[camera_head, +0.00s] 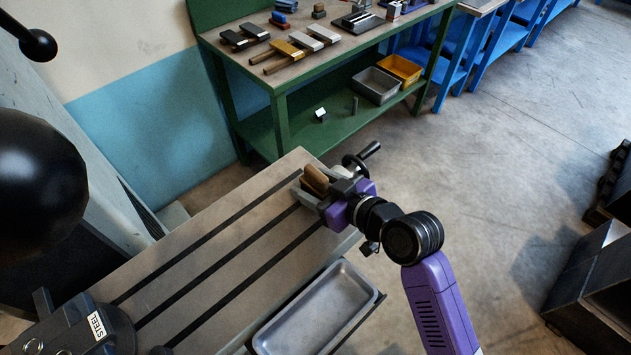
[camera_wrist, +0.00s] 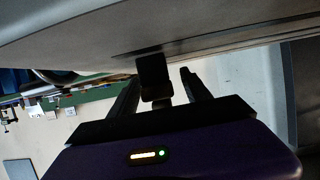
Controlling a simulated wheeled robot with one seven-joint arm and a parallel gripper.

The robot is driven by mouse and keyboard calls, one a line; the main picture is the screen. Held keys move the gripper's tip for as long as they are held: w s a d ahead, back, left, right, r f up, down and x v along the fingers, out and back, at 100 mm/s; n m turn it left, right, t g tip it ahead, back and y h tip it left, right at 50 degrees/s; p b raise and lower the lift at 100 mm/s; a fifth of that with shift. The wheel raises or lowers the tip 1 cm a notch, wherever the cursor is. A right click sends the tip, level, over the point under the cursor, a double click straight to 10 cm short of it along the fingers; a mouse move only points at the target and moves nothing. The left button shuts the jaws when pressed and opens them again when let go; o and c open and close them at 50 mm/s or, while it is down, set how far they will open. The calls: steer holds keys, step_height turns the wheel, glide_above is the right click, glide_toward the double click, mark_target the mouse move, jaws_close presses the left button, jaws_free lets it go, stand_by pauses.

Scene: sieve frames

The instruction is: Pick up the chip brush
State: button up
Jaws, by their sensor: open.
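A brown wooden piece (camera_head: 316,180), which looks like the chip brush's handle, shows at the far right end of the slotted machine table (camera_head: 215,240). My gripper (camera_head: 328,194) is right beside it, and its purple and black body hides part of this spot. In the wrist view my gripper (camera_wrist: 160,78) has its two dark fingers apart. A dark block (camera_wrist: 153,72) shows between or just beyond the fingers; it is too shadowed to tell whether it is the brush or touches a finger.
A crank handle (camera_head: 365,155) sticks out just beyond my gripper. A metal tray (camera_head: 318,310) lies below the table's right edge. A green workbench (camera_head: 300,75) with several tools stands behind.

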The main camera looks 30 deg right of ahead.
steer(key=shift+x, duration=1.15)
jaws_close()
steer(key=shift+r, duration=0.15)
